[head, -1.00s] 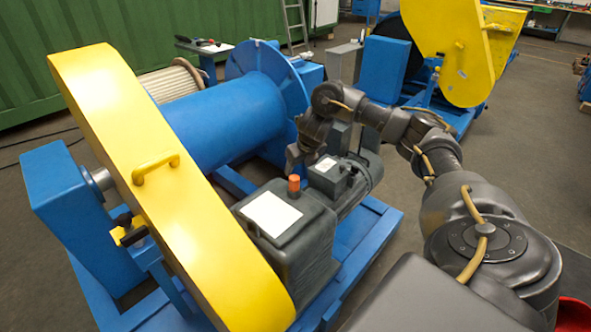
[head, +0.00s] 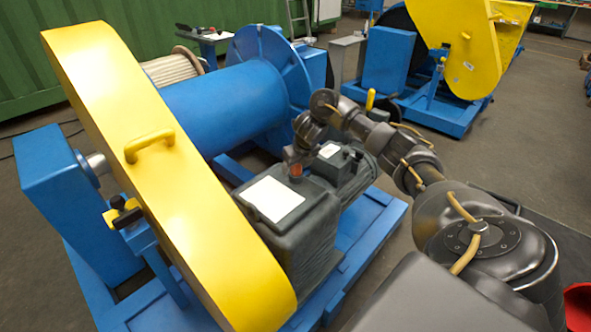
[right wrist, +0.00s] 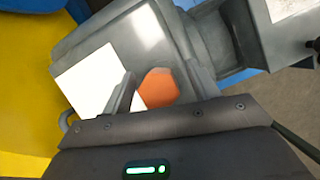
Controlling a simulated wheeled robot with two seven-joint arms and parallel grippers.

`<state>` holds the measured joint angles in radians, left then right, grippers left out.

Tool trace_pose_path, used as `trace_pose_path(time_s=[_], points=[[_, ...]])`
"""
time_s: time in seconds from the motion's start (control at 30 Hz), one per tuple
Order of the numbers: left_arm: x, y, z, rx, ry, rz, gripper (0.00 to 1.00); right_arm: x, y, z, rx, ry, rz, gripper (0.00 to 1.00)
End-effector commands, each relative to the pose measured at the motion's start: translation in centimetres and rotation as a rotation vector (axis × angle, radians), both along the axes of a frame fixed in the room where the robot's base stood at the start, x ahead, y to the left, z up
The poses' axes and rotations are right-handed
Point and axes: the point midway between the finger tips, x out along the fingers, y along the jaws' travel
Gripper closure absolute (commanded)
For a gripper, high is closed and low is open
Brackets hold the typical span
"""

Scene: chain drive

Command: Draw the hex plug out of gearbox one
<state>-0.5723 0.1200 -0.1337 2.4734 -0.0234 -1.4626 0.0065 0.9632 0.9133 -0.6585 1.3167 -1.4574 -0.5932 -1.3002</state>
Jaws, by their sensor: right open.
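The hex plug is an orange piece (head: 295,171) on top of the dark grey gearbox (head: 318,222), beside its white label. In the right wrist view the plug (right wrist: 158,90) shows as an orange hexagon, close in front of my gripper. My right gripper (head: 292,156) is open at the plug, reaching in from the far side in the head view. One dark finger stands just left of the plug in the right wrist view. Whether the fingers touch the plug cannot be told. The plug's lower part is hidden. My left gripper is not in view.
A long yellow chain guard (head: 160,190) with a handle runs along the gearbox's left. A grey motor (head: 345,165) sits behind it, and a blue drum (head: 225,108) lies farther back. A blue frame (head: 365,235) carries them. Open floor lies beyond, toward a second machine.

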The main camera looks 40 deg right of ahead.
Motion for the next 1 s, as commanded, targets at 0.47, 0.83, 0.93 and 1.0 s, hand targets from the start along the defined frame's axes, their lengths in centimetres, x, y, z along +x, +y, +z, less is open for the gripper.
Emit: trace_pose_path(time_s=[0.47,0.83,0.93,1.0], points=[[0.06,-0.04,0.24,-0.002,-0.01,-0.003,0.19,0.06,0.0,-0.13,0.0,0.0,0.0,0.6],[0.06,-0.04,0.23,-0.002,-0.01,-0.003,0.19,0.07,-0.02,-0.11,-0.001,0.0,0.0,0.4],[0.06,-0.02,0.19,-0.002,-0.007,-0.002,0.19,0.07,0.0,-0.03,0.0,0.0,0.0,0.4],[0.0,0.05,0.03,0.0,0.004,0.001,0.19,0.01,0.01,0.29,0.0,-0.001,0.0,0.4]])
